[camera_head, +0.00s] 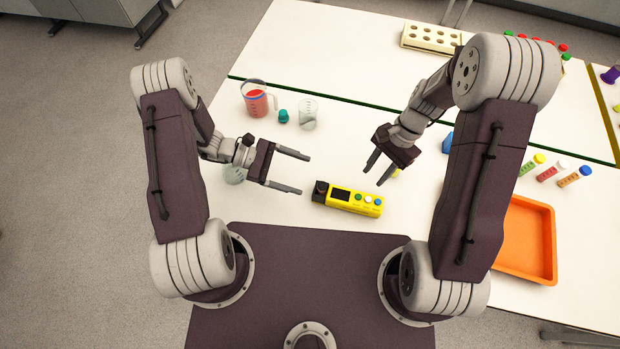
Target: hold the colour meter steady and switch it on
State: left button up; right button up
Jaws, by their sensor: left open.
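The colour meter (348,199) is a yellow bar lying on the white table, with a black left end, a dark screen and green, white and blue buttons on top. My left gripper (305,174) is open and empty, just left of the meter's black end, with its fingers pointing right. It does not visibly touch the meter. My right gripper (374,178) is above and behind the meter's right half, its fingers pointing down and left. Its fingers show a gap and nothing between them. A small yellow thing beside the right gripper is mostly hidden.
A measuring jug (256,104) with red liquid, a teal piece (283,117) and a glass beaker (308,119) stand behind on the left. An orange tray (553,243) and several capped tubes (552,172) are on the right. A cream rack (429,40) stands at the back.

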pick_arm(q)
send_near(317, 189)
jog(key=x, duration=0.4)
jog(key=shift+s+r, duration=0.15)
jog(key=x, duration=0.7)
jog(key=shift+r, duration=0.1)
pick_arm(e)
jog(key=shift+a, duration=0.1)
pick_arm(q)
jog(key=shift+c, duration=1.2)
grip_shut()
pick_arm(e)
grip_shut()
